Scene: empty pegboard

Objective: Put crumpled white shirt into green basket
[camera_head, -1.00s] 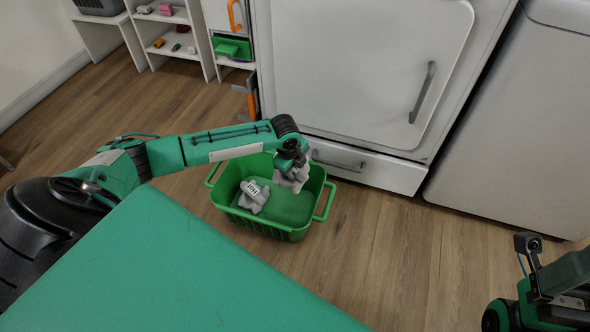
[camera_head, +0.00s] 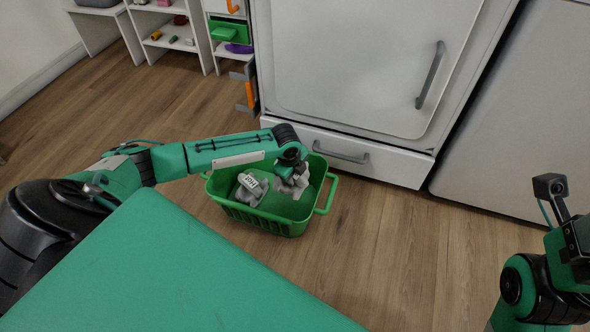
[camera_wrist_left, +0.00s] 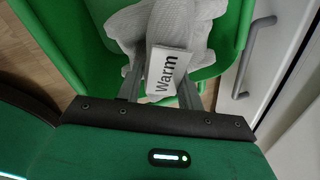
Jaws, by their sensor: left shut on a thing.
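The green basket (camera_head: 264,222) stands on the floor in front of the white appliance. My left gripper (camera_head: 291,172) is over its right part, pointing down. It is shut on a crumpled white shirt (camera_head: 297,185), which hangs inside the basket's outline; whether it touches the bottom I cannot tell. In the left wrist view the held shirt (camera_wrist_left: 170,22) carries a white label reading "Warm", between the fingers (camera_wrist_left: 160,88), with the basket (camera_wrist_left: 235,30) around it. Another crumpled pale cloth (camera_head: 249,190) with a printed label lies in the basket's left part. My right gripper's jaws are not visible.
The white appliance (camera_head: 370,60) with a lower drawer (camera_head: 390,168) stands right behind the basket. White shelves (camera_head: 185,50) with small items are at the back left. Wooden floor (camera_head: 390,250) is clear right of the basket.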

